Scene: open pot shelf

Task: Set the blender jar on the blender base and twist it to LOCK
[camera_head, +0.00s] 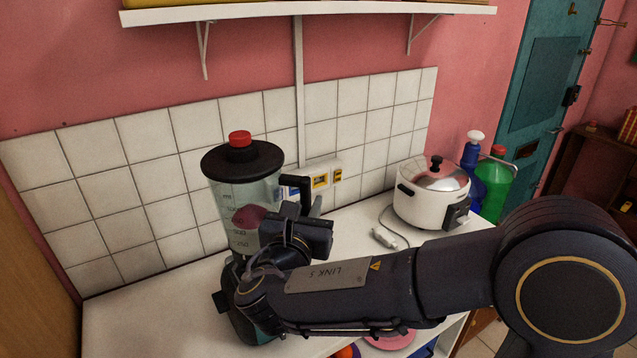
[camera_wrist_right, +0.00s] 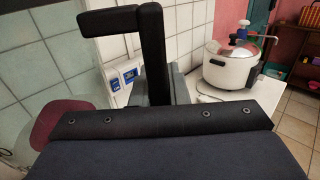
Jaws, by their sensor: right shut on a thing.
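The blender jar (camera_head: 225,198) is clear with measuring marks, a black lid and a red cap (camera_head: 240,139). It looks upright, with something dark red inside. My right gripper (camera_head: 311,213) is shut on the jar's black handle (camera_head: 292,181), on the jar's right side. The handle also shows in the wrist view (camera_wrist_right: 154,50), with the clear jar wall at left. The dark blender base (camera_head: 222,301) stands on the counter below the jar. My wrist hides the joint between them, so I cannot tell whether the jar is seated or turned to LOCK. My left gripper is not in view.
A white rice cooker (camera_head: 425,208) stands at the right, with a blue bottle and a green bottle (camera_head: 493,185) behind it. Wall sockets (camera_head: 322,180) are behind the jar. A shelf (camera_head: 300,12) hangs above. The white counter (camera_head: 130,310) is bare at left.

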